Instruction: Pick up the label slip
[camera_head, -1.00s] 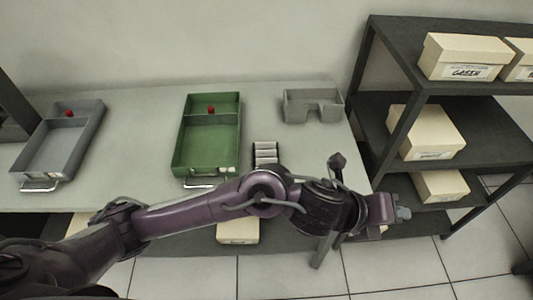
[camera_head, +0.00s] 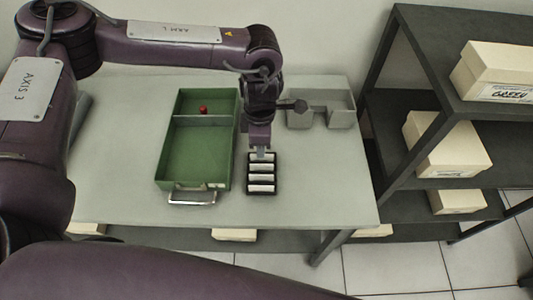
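The label slips are white strips (camera_head: 261,178) in a small black rack (camera_head: 262,192) on the table, just right of the green tray. My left gripper (camera_head: 262,154) points down over the far end of the rack, at or just above the farthest slip. Its fingers are small and partly hidden by the wrist, so I cannot tell whether they are open or shut, or whether they touch a slip. My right gripper is not in view.
A green tray (camera_head: 194,155) with a red knob and a front handle stands left of the rack. A grey holder (camera_head: 341,112) stands at the back right. Dark shelves (camera_head: 436,118) with cream boxes (camera_head: 447,145) stand to the right. The table right of the rack is clear.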

